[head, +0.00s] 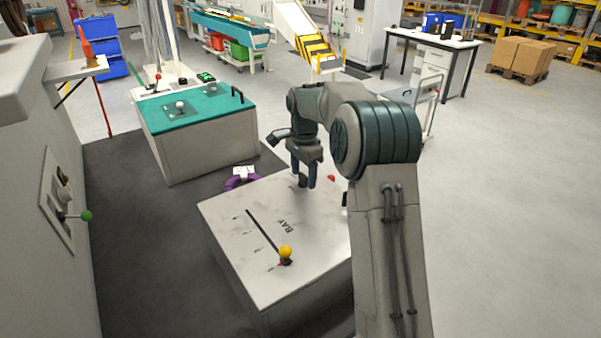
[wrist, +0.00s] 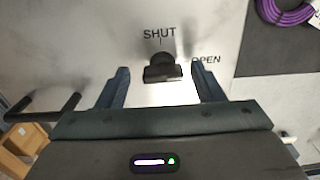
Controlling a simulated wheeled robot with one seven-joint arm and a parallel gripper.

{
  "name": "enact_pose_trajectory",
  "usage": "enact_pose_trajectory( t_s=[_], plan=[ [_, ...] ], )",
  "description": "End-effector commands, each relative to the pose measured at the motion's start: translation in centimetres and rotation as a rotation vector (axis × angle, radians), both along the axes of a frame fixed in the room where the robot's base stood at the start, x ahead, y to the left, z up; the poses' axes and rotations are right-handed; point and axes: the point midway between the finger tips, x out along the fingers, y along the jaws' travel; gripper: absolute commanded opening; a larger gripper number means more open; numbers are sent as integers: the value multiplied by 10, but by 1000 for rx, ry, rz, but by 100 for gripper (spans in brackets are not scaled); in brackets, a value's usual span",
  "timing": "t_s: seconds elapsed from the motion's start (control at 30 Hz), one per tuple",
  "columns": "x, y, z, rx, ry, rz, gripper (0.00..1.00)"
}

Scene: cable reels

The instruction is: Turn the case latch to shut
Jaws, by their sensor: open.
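The case (head: 225,215) is a pale box with a worn white top in the head view. The case latch (wrist: 163,70) is a small black knob with a crossbar in the wrist view. It sits just below the printed word SHUT (wrist: 159,34), with OPEN (wrist: 206,60) to its right. I cannot tell which mark the latch points to. My gripper (wrist: 162,78) is open, one finger on each side of the latch, with visible gaps. In the head view my gripper (head: 303,180) is low over the far part of the case top, pointing down.
A yellow-knobbed lever (head: 285,252) stands by a slot on the case's near part. A purple cable coil (head: 240,180) lies beyond the case. A teal-topped cabinet (head: 210,105) stands behind. A green-knobbed lever (head: 85,215) juts from the left unit. The floor at right is clear.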

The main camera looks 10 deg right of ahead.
Motion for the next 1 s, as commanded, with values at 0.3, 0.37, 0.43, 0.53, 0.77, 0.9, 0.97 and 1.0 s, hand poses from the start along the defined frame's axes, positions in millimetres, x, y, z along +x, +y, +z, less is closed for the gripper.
enact_pose_trajectory(
  t_s=[0.3, 0.37, 0.43, 0.53, 0.77, 0.9, 0.97, 1.0],
  plan=[
    [0, -1, 0, 0, 1, -1, 17],
    [0, -1, 0, -1, 2, -1, 17],
    [-1, 8, 0, 0, 3, 2, 17],
    [-1, 3, 0, 2, 4, 5, 17],
    [-1, -1, 0, 0, 6, 71, 17],
    [-1, -2, 0, -1, 7, 158, 17],
    [-1, -3, 0, -1, 7, 205, 17],
    [-1, -3, 0, -1, 7, 240, 17]
  ],
)
